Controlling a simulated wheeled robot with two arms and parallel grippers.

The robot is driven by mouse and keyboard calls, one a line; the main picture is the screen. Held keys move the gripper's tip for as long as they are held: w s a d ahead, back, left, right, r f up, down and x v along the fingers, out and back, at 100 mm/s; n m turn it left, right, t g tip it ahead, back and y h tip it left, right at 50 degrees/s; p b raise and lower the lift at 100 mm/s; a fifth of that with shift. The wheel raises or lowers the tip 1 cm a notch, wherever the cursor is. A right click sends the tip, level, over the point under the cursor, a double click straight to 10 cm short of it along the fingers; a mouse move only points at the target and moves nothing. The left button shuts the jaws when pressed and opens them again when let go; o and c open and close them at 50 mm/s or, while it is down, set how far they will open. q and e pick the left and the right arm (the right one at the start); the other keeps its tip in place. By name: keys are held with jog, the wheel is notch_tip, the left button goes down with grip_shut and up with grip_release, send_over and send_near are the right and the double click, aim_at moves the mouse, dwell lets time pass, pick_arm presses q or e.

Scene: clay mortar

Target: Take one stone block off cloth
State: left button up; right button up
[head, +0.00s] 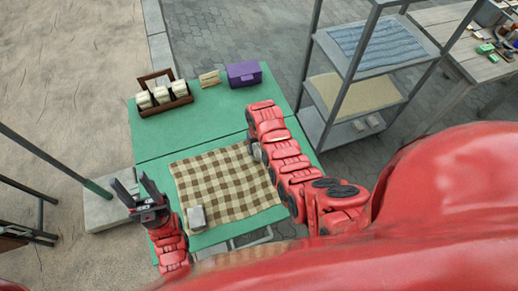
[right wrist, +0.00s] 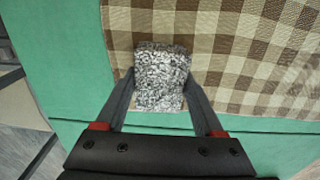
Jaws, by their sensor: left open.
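A brown-and-cream checked cloth (head: 222,180) lies on the green table. One pale grey stone block (head: 196,217) rests on its front left corner. In the right wrist view a speckled grey stone block (right wrist: 162,78) sits between the fingers of my right gripper (right wrist: 161,92), which appear to press on both sides. This block is over a corner of the cloth (right wrist: 235,50); I cannot tell whether it is lifted. In the head view my right arm mostly hides that gripper, near the cloth's far right corner. My left gripper (head: 143,192) is open and empty, left of the cloth.
A wooden carrier with several pale packets (head: 163,94), a small card (head: 209,78) and a purple box (head: 244,74) stand at the table's back. A metal shelf (head: 352,92) stands to the right. Bare green table (head: 190,128) lies between cloth and carrier.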

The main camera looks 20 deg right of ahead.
grip_shut()
jog(key=shift+w+r, duration=0.1)
jog(key=shift+r, duration=0.1)
